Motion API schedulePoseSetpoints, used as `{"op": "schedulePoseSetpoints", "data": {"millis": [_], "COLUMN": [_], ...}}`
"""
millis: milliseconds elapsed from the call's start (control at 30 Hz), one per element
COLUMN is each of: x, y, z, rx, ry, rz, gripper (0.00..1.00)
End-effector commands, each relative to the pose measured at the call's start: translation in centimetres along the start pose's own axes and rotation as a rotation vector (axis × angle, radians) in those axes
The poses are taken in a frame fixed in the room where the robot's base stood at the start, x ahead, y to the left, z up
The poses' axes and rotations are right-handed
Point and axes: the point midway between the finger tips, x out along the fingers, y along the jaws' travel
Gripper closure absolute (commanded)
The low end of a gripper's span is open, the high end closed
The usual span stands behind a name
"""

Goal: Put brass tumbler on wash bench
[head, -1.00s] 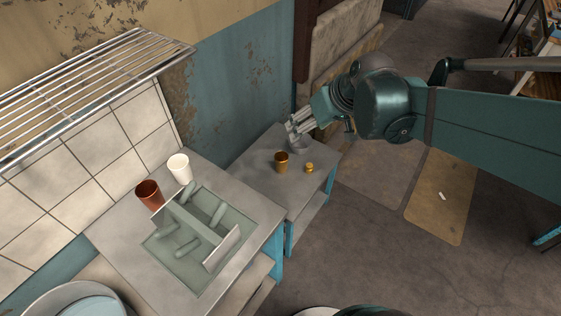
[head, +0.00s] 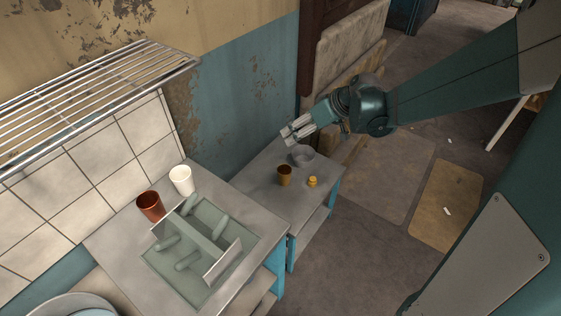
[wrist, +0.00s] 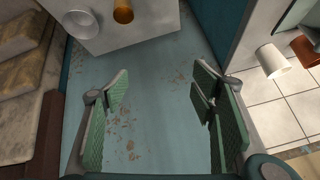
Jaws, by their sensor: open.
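The brass tumbler (head: 285,176) stands upright on the small grey side bench (head: 262,172). In the wrist view the tumbler (wrist: 123,11) shows at the top edge, partly cut off. A nearer grey bench (head: 118,238) carries an inset green tray; I cannot tell for certain which bench is the wash bench. My gripper (head: 289,134) is above the far end of the side bench, beyond the tumbler and apart from it. In the wrist view my gripper (wrist: 160,112) is open and empty, its green-padded fingers wide apart over the blue wall.
A grey bowl (head: 303,155) and a small brass-coloured piece (head: 313,182) stand near the tumbler. A white cup (head: 181,180) and a copper-coloured cup (head: 151,206) stand on the nearer bench beside the divided green tray (head: 165,265). A wire rack (head: 90,85) juts from the wall above.

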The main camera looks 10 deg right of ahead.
Motion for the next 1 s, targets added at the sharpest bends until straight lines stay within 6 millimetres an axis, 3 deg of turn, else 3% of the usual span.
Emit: {"op": "schedulePoseSetpoints", "data": {"millis": [467, 1000], "x": [6.7, 14.3], "y": [4.5, 9.3], "z": [-0.3, 1.3], "rx": [-0.1, -0.227], "ry": [0.06, 0.156], "rz": [-0.105, -0.209], "gripper": [0.43, 0.43]}}
